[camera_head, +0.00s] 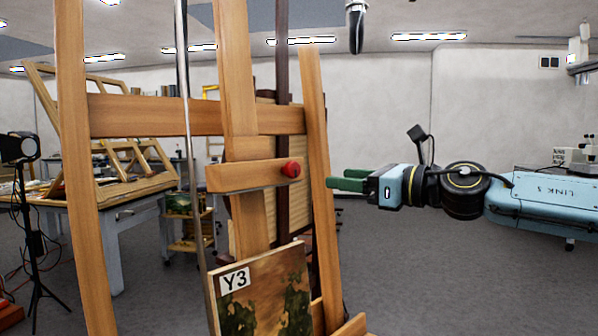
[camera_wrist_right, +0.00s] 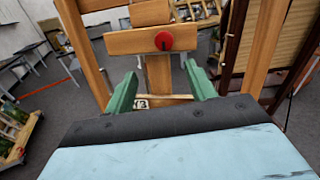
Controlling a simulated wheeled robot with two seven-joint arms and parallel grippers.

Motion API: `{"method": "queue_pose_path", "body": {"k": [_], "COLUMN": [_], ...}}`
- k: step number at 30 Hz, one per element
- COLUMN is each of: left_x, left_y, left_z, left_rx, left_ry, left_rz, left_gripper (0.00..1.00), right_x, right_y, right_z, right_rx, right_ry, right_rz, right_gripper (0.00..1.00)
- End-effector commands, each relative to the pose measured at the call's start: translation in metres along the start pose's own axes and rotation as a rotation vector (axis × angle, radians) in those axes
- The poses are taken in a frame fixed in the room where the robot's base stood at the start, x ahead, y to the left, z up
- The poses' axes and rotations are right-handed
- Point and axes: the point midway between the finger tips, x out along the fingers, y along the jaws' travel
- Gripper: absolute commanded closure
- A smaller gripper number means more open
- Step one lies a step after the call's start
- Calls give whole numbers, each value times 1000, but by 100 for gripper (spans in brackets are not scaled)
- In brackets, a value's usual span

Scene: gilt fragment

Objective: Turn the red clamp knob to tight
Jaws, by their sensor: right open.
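The red clamp knob (camera_head: 291,169) sits at the right end of a short horizontal wooden bar (camera_head: 240,176) on the easel's central post. In the right wrist view the knob (camera_wrist_right: 164,41) shows face-on, with a small dark mark at its top. My right gripper (camera_head: 340,179) is to the right of the knob in the head view, apart from it, with the easel's right leg between them in the picture. In the wrist view its green fingers (camera_wrist_right: 161,90) are spread and empty, and the knob appears beyond and above them. My left gripper is not in view.
The wooden easel (camera_head: 70,160) fills the front left, with a painting labelled Y3 (camera_head: 264,295) on its lower part. A lamp on a stand (camera_head: 20,148) and a worktable (camera_head: 115,220) are at the left. Open floor (camera_head: 430,270) lies to the right below my arm.

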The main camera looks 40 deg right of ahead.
Motion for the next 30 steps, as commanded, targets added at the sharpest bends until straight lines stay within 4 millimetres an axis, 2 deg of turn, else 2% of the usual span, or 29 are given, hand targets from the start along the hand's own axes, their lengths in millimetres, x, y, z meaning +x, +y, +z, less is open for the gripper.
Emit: {"method": "queue_pose_path", "body": {"k": [2, 5, 11, 21, 30], "left_x": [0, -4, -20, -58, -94], "left_y": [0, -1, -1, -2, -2], "left_z": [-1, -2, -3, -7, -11], "left_rx": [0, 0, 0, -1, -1], "left_ry": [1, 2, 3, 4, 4], "left_rz": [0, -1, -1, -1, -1], "left_gripper": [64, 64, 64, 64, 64], "right_x": [-9, -8, 17, 64, 92], "right_y": [-6, -7, -7, -8, -9], "right_z": [6, 8, 8, 10, 10], "right_rx": [-32, -45, -40, -39, -38], "right_ry": [4, 8, 11, 10, 7], "right_rz": [-12, -14, -11, -12, -13], "right_gripper": [45, 45, 45, 45, 45]}}
